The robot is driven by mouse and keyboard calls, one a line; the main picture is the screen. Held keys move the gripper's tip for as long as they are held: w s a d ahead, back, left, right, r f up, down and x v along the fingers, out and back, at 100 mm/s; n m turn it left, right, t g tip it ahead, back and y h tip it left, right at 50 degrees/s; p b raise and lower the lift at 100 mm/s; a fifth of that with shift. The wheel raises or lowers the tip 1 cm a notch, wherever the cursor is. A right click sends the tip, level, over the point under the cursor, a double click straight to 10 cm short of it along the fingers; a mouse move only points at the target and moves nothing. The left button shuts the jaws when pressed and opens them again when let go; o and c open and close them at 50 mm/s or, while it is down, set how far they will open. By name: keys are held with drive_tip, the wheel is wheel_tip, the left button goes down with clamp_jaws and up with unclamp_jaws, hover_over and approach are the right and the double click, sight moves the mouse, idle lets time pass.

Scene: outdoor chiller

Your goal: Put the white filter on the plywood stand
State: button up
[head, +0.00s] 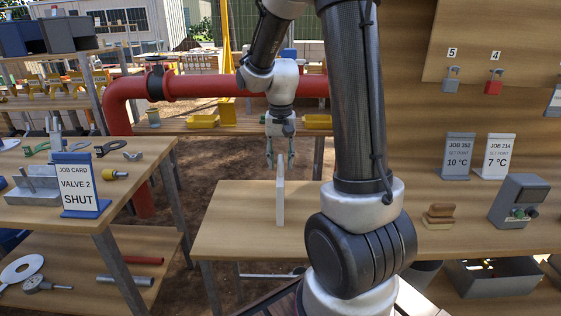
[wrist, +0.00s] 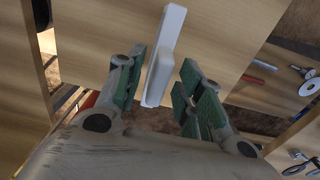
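The white filter (head: 280,204) is a thin white panel standing upright on a low light-wood top, which looks like the plywood stand (head: 230,222). My gripper (head: 280,158) points down over the filter's top end, with its fingers apart on either side. In the wrist view the filter (wrist: 165,55) lies between the green finger pads of my gripper (wrist: 163,95). Gaps show between the pads and the filter, so the gripper is open. The filter's base on the wood shows in the head view.
A table at left holds a job card (head: 78,184), tools and a grey block. A counter at right holds a grey control box (head: 520,201) and two set-point cards. A red pipe (head: 210,87) runs behind the stand. The stand's left part is bare.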

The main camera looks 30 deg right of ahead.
wheel_tip(320, 180, up, 11)
drive_tip(key=s+a+r+n+t, duration=0.1)
drive_tip(key=s+a+n+t, duration=0.1)
drive_tip(key=s, duration=0.7)
drive_tip(key=s+a+r+n+t, duration=0.2)
drive_tip(key=s+a+n, duration=0.1)
drive_tip(key=s, duration=0.7)
drive_tip(key=shift+n, duration=0.9)
drive_tip(key=shift+s, duration=0.15)
